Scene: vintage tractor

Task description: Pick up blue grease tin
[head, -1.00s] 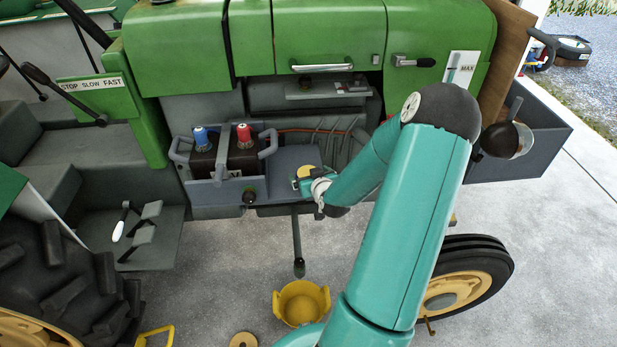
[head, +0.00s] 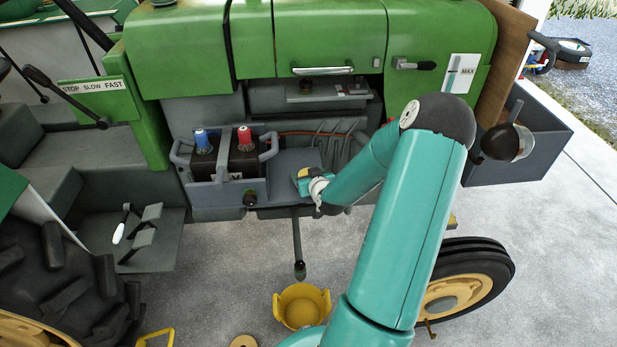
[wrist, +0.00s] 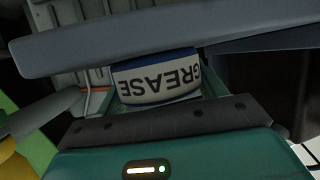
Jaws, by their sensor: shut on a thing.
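The grease tin (wrist: 157,80) shows in the wrist view with a white label, blue bands and the word GREASE upside down. My gripper (head: 303,177) is shut on the tin at the right part of the grey shelf (head: 274,182) on the tractor's side. In the head view my gripper and wrist cover most of the tin, and only a small yellowish patch shows there. I cannot tell whether the tin touches the shelf or is clear of it.
A battery (head: 240,160) with a blue and a red terminal cap stands left of my gripper. A lever (head: 298,245) hangs below the shelf, above a yellow bucket (head: 302,305) on the floor. The green hood (head: 330,35) overhangs the shelf. A grey box (head: 530,150) is at right.

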